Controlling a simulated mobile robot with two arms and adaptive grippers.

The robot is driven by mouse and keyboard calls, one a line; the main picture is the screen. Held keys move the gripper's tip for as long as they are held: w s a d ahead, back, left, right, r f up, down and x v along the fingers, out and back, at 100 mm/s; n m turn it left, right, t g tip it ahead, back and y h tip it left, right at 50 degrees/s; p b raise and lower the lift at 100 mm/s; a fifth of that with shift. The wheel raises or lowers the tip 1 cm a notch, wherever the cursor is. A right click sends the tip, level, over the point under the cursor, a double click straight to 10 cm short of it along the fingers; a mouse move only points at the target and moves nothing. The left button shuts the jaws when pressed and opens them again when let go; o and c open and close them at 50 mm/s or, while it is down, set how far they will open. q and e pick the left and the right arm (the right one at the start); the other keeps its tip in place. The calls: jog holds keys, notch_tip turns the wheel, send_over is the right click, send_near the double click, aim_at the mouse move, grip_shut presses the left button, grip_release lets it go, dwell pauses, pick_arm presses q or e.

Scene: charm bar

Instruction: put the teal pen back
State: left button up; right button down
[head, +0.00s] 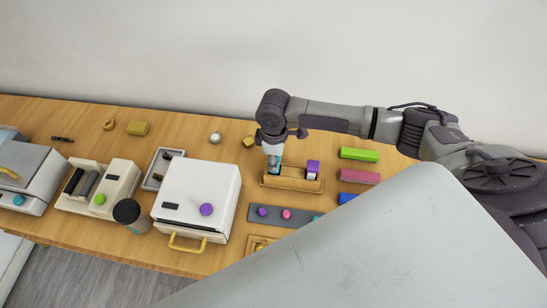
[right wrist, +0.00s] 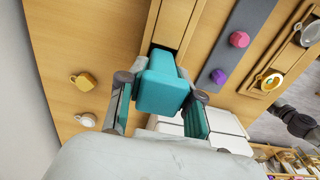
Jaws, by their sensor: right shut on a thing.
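The teal pen (right wrist: 162,88) is a chunky teal block held between the fingers of my right gripper (right wrist: 158,97). In the head view, my right gripper (head: 272,153) points down over the left part of a wooden holder (head: 291,184), and a little of the teal pen (head: 274,161) shows there. In the right wrist view, the pen's far end is at a dark slot in the wooden holder (right wrist: 182,20). I cannot tell how deep it sits in the slot. A purple block (head: 313,167) stands in the holder's right part. My left gripper is not in view.
Green (head: 359,154), pink (head: 359,176) and blue bars lie right of the holder. A grey strip (head: 272,214) with coloured knobs lies in front. A white box machine (head: 196,192) stands to the left. A yellow mug (head: 248,141) is close behind.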

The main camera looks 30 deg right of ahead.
jog(key=shift+f, duration=1.3)
dwell(1.8)
jog(key=c, duration=0.7)
grip_release()
jog(key=shift+o, duration=0.2)
jog(key=o, duration=0.6)
notch_tip(320, 180, up, 12)
jog(key=shift+w, duration=0.1)
jog(key=shift+f, duration=0.1)
